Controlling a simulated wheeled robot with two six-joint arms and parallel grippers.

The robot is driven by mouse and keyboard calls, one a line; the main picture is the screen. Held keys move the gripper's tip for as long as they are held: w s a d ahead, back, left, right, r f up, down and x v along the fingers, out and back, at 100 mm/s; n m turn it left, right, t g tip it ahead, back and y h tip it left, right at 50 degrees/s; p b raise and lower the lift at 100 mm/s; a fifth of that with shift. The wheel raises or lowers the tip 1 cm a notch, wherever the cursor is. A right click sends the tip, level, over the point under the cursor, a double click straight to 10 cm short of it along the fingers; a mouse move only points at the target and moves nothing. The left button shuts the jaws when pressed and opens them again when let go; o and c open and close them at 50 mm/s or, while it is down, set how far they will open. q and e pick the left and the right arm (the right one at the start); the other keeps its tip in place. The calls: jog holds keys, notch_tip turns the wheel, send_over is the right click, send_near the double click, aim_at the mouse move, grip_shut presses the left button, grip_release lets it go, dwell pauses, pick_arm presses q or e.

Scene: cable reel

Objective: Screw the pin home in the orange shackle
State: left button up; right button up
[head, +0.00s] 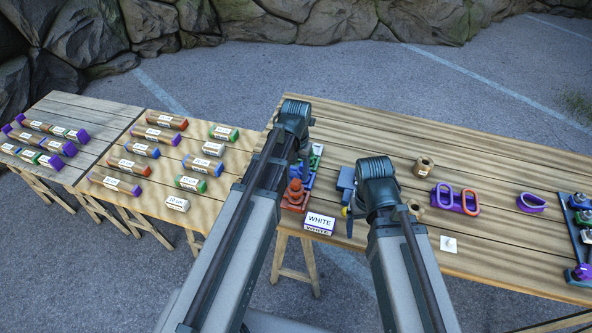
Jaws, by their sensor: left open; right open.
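An orange shackle-like piece (296,190) stands on a red base near the front edge of the table, in the head view. Blue and green pieces stand just behind it, partly covered by my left arm. The pin cannot be made out at this size. My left gripper (305,160) is open and mostly hidden behind its own arm, close to these pieces; I cannot tell whether it touches any.
A box marked WHITE (319,222) sits at the front edge. The back of the table is clear.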

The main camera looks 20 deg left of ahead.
aim_at(296, 182)
pick_arm(q)
jog(key=shift+f, duration=0.15)
jog(key=shift+f+b, duration=2.25)
jog(key=shift+b, duration=0.15)
grip_shut()
jog(key=shift+m, duration=0.3)
jog(key=m, duration=1.1)
jog(key=shift+m, duration=0.4)
